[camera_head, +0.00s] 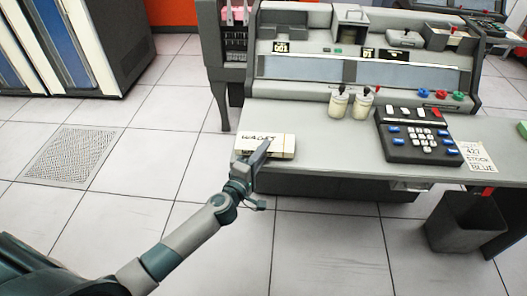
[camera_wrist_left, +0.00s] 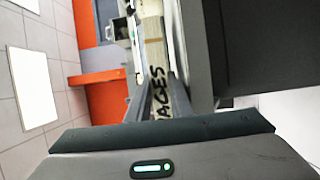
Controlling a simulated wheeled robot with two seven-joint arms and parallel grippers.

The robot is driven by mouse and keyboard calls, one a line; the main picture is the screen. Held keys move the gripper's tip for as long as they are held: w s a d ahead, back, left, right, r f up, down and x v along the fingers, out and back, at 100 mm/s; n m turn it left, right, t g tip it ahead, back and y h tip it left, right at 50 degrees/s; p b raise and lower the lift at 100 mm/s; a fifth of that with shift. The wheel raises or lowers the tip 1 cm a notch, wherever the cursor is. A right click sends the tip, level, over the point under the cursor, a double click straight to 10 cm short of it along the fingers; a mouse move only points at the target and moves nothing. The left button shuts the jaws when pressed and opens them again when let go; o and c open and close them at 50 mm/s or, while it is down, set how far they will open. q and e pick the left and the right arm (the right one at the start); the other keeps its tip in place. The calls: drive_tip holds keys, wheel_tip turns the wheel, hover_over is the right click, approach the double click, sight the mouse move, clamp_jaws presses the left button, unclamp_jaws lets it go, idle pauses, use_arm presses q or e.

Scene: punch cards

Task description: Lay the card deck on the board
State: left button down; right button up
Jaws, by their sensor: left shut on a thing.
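The card deck (camera_head: 284,144) is a pale block marked "WAGES" at the front left corner of the grey desk (camera_head: 330,165). My left gripper (camera_head: 261,152) reaches it from the front and is shut on it. In the left wrist view the deck (camera_wrist_left: 155,60) lies between the two fingers (camera_wrist_left: 163,95), its lettering turned sideways. I cannot tell whether the deck touches the desk top. No separate board can be made out with certainty. My right gripper is not in view.
Two cream pots (camera_head: 350,104) and a dark keypad (camera_head: 415,136) stand on the desk to the right. A paper note (camera_head: 478,157) lies beyond the keypad. A console (camera_head: 360,60) rises behind. A dark bin (camera_head: 465,225) stands below right. Desk between deck and keypad is clear.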

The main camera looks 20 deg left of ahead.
use_arm(q)
drive_tip(key=c, duration=1.5)
unclamp_jaws()
drive_tip(key=shift+r, duration=0.1)
drive_tip(key=shift+s, duration=0.1)
drive_tip(key=shift+s+f, duration=0.1)
drive_tip(key=shift+f, duration=0.25)
drive_tip(key=shift+s+f, duration=0.15)
drive_tip(key=shift+s, duration=0.25)
drive_tip(key=s, duration=0.5)
drive_tip(key=s+a, duration=0.1)
drive_tip(key=s, duration=0.4)
drive_tip(key=s+r+b, duration=0.1)
drive_tip(key=s, duration=0.5)
drive_tip(key=shift+s+a+r, duration=0.1)
drive_tip(key=shift+a, duration=0.3)
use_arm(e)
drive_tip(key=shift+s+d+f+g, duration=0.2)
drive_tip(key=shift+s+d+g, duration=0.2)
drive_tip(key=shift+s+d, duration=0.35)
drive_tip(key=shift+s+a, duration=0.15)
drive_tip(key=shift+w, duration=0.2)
